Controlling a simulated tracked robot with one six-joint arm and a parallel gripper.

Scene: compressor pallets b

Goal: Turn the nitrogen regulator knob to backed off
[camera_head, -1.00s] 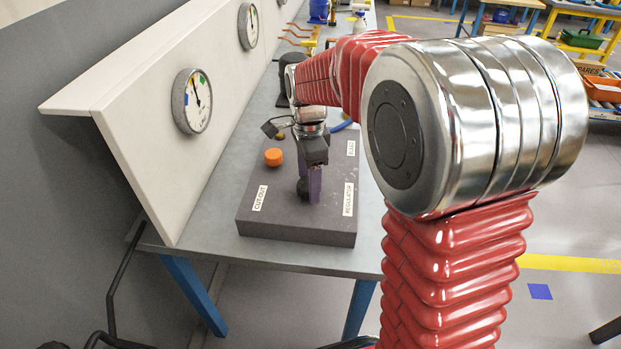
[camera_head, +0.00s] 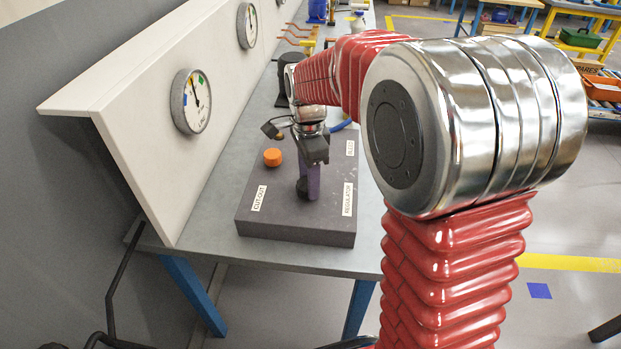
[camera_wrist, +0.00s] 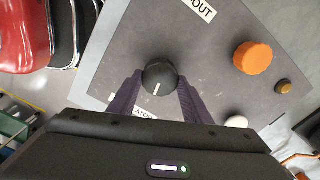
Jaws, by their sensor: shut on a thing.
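The regulator knob (camera_wrist: 160,78) is round and black with a white pointer line, seen in the wrist view. The line points toward the bottom of that view, a little to the left. My gripper (camera_wrist: 158,88) is shut on the knob, one purple finger on each side. In the head view my gripper (camera_head: 308,186) points down at the grey block (camera_head: 290,232), and the knob is mostly hidden behind the fingers. The REGULATOR label (camera_head: 347,199) lies to the right of the gripper on the block.
An orange cut-out knob (camera_head: 272,157) stands left of my gripper on the block; it also shows in the wrist view (camera_wrist: 253,58). A gauge (camera_head: 191,101) is on the sloped white panel (camera_head: 150,130) at left. The bench (camera_head: 205,215) is clear in front.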

